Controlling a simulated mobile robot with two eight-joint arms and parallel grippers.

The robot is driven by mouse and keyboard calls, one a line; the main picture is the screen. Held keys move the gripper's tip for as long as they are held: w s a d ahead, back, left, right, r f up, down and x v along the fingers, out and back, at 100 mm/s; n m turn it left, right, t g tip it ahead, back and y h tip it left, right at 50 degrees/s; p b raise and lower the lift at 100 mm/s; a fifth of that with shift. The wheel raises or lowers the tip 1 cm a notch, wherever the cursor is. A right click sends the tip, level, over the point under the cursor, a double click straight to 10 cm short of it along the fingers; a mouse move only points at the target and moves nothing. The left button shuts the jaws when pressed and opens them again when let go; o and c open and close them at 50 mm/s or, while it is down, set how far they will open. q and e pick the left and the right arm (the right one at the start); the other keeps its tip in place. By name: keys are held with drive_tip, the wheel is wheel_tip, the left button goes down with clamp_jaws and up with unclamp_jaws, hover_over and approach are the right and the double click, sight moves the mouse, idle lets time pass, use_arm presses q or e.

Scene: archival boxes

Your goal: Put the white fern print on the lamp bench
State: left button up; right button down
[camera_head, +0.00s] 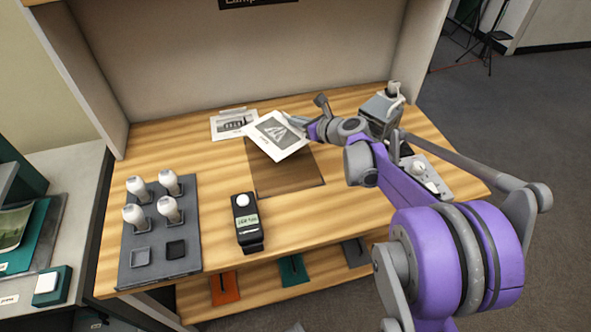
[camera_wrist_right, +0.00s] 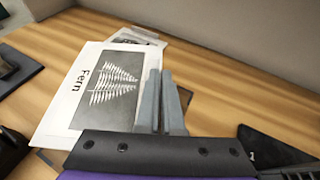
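The white fern print (camera_head: 277,134) is a white card with a dark picture of a pale fern; in the right wrist view (camera_wrist_right: 68,98) the word "Fern" shows on its border. It is at the back middle of the wooden lamp bench (camera_head: 330,226), tilted and overlapping a dark square patch. My right gripper (camera_head: 303,123) is at the print's right edge. In the right wrist view its two grey fingers (camera_wrist_right: 162,100) are close together on that edge, shut on the print. Whether the print's lower edge touches the bench is unclear. My left gripper is not in view.
Another print (camera_head: 232,122) lies behind, partly covered. A dark rack with several white bulbs (camera_head: 160,225) stands at left. A black handheld device (camera_head: 246,222) is at front middle. Grey equipment (camera_head: 382,112) is at back right. A wall (camera_head: 250,60) closes the back.

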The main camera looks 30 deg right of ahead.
drive_tip(key=s, duration=0.1)
drive_tip(key=b, duration=0.1)
hover_over(300, 153)
drive_tip(key=shift+h, duration=0.4)
wheel_tip(300, 153, down, 5)
drive_tip(key=shift+f, duration=0.2)
drive_tip(key=shift+f+b, duration=0.45)
drive_tip(key=shift+f, duration=1.85)
drive_tip(key=c, duration=1.5)
unclamp_jaws()
drive_tip(key=shift+f, duration=0.2)
drive_tip(key=o, duration=0.4)
drive_tip(key=shift+o, duration=0.2)
